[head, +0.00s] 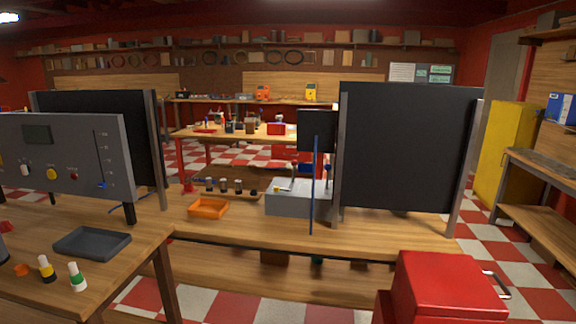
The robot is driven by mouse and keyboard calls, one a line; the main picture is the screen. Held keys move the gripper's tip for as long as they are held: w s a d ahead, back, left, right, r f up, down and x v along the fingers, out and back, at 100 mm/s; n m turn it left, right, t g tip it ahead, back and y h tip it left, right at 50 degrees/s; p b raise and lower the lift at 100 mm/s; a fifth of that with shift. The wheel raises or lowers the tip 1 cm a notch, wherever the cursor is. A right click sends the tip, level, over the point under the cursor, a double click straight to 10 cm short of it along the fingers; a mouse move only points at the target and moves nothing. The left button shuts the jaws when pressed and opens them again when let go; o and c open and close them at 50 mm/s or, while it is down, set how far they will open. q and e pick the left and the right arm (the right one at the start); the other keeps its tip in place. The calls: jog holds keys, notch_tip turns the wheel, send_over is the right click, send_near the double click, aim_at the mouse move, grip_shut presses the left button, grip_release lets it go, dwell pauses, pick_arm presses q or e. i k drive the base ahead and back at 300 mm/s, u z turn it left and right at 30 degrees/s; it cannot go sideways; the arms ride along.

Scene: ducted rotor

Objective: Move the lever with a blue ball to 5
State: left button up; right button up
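A grey upright control panel (75,155) stands on the left table. Near its right edge is a vertical slot with scale marks and a small blue knob (101,186) at its lower end; the numbers are too small to read. A light grey box (297,204) stands on the middle table. I cannot tell which blue piece is the lever's ball. Neither of my grippers is clearly in view.
A dark tray (93,243) and small bottles (77,277) are on the left table. An orange tray (208,208) lies left of the grey box. A large black board (408,150) stands behind right. A red toolbox (445,285) is at front right. Checkered floor shows between tables.

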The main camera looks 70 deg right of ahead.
aim_at(328, 167)
jog(key=i, duration=1.25)
jog(key=z, duration=3.05)
jog(key=i, duration=0.35)
